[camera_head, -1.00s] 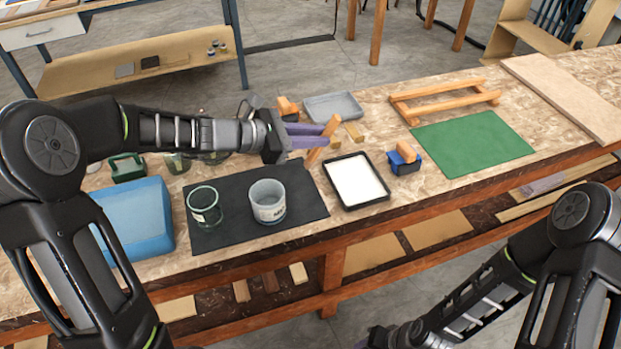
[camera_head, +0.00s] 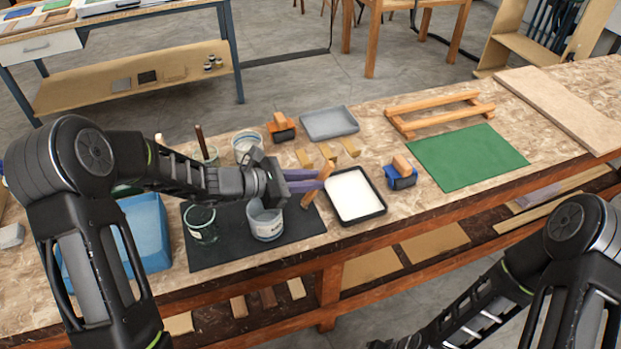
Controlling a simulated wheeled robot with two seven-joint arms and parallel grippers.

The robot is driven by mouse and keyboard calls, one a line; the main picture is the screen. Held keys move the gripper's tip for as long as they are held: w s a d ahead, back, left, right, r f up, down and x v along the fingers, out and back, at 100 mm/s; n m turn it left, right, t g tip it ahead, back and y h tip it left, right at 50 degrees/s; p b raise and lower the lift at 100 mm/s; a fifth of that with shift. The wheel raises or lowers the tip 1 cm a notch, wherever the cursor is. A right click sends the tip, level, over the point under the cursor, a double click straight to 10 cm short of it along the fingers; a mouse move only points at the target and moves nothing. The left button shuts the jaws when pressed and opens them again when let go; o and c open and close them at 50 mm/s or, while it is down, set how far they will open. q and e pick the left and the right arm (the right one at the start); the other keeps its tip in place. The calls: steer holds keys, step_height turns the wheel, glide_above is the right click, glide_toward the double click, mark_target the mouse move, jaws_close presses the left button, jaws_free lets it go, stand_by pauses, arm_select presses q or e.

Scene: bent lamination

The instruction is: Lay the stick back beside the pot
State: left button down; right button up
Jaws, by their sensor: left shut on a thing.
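My left gripper (camera_head: 308,181), with purple fingers, is shut on a short wooden stick (camera_head: 311,196). The stick is tilted, its lower end near the right edge of the dark mat; whether that end touches the mat I cannot tell. A pale, labelled pot (camera_head: 267,225) stands upright on the mat, just left of the stick and partly hidden by my left wrist.
The dark mat (camera_head: 225,256) has bare room in front of the pot. A black-rimmed white tray (camera_head: 354,196) lies right of the stick, with a blue-and-wood block (camera_head: 400,174) beyond. Small wood blocks (camera_head: 327,152) and a grey tray (camera_head: 330,123) lie behind. A blue bin (camera_head: 146,236) is at left.

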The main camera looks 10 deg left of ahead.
arm_select(q)
steer(key=shift+f, duration=0.2)
steer(key=c, duration=1.3)
jaws_free()
steer(key=shift+r, duration=0.1)
steer(key=shift+c, duration=0.2)
steer(key=shift+r, duration=0.15)
steer(key=b+v, duration=0.1)
steer(key=v, duration=1.1)
